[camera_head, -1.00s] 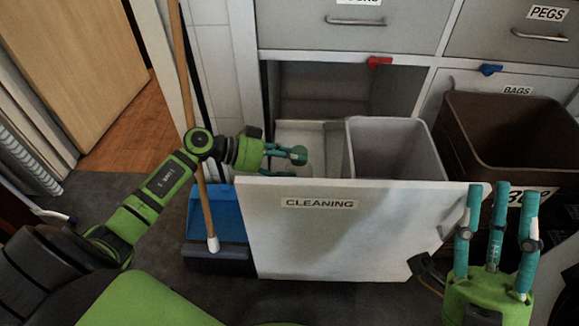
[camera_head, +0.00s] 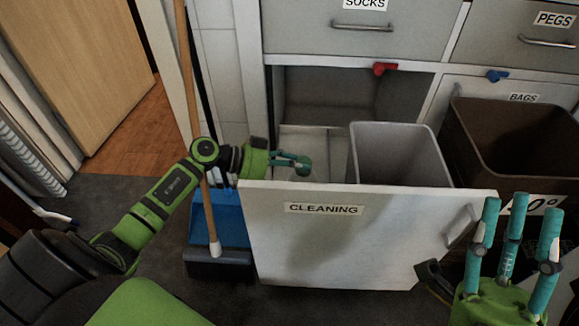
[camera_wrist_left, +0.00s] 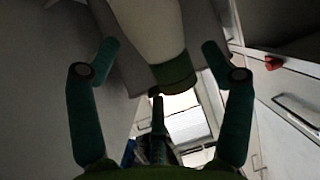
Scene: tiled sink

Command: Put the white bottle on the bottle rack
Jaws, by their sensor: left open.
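My left gripper (camera_head: 302,164) reaches over the left end of the open cleaning drawer (camera_head: 340,245). In the left wrist view its fingers (camera_wrist_left: 160,65) are open and spread. A pale, bottle-like body (camera_wrist_left: 148,28) with a dark green end, likely the white bottle, shows between and beyond the fingertips; I cannot tell whether they touch it. No bottle is visible in the head view. My right gripper (camera_head: 514,240) is at the lower right, fingers pointing up and apart, empty. I see no bottle rack in these frames.
A grey bin (camera_head: 400,155) stands in the drawer, right of my left gripper. A brown bin (camera_head: 515,140) is further right. A broom handle (camera_head: 190,100) and blue dustpan (camera_head: 220,218) stand left of the drawer. Closed drawers (camera_head: 365,28) are above.

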